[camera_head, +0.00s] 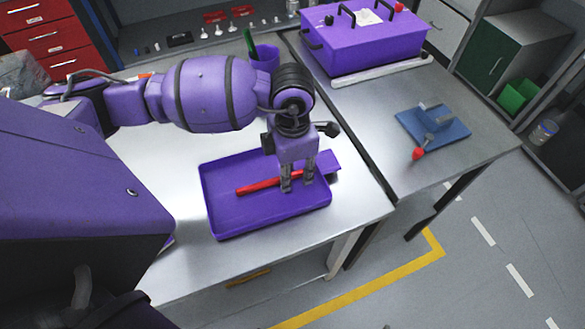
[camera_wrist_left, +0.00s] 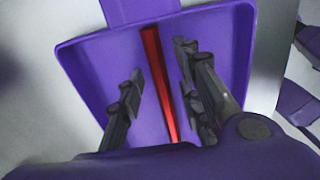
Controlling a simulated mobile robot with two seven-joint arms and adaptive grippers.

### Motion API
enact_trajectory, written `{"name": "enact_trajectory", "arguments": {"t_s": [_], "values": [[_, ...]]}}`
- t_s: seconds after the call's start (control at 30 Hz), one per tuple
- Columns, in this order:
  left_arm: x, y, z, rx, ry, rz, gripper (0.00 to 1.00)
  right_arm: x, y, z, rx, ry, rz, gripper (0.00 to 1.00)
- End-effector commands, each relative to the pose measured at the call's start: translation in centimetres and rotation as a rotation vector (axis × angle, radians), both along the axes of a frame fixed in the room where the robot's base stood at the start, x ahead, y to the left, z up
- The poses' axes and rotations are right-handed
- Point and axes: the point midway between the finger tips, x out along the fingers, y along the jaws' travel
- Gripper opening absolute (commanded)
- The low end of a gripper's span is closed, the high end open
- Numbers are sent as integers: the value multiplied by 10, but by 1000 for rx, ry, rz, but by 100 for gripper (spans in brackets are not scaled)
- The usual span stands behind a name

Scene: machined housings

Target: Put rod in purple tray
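The purple tray (camera_head: 225,215) lies on the near table, with a tab at its right end. The thin red rod (camera_head: 258,186) lies in the tray, along its length. In the left wrist view the rod (camera_wrist_left: 158,85) runs between my fingers, its far end by the tray wall (camera_wrist_left: 215,15) near the tab. My left gripper (camera_head: 297,183) points down into the right part of the tray, over the rod. In the wrist view its fingers (camera_wrist_left: 159,65) are apart, with a gap on each side of the rod. The rod's near end is hidden there. My right gripper is not in view.
A purple cup (camera_head: 265,57) with a green item stands behind my arm. On the right table are a large purple box (camera_head: 365,45) and a blue fixture (camera_head: 432,125) with a red knob. Bare table surrounds the tray's left side.

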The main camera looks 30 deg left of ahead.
Motion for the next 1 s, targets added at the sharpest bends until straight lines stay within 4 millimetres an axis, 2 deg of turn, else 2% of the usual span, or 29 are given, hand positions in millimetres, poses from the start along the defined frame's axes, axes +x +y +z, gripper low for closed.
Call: {"name": "enact_trajectory", "arguments": {"t_s": [0.17,0.5,0.63,0.8,1.0], "values": [[1,0,13,0,-4,0,32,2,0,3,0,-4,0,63],[2,0,83,0,-6,-1,32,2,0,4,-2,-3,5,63],[1,0,105,1,-5,0,32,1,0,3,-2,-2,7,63],[0,0,121,1,-1,0,32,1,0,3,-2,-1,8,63],[0,0,124,1,1,0,32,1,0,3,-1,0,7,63]]}}
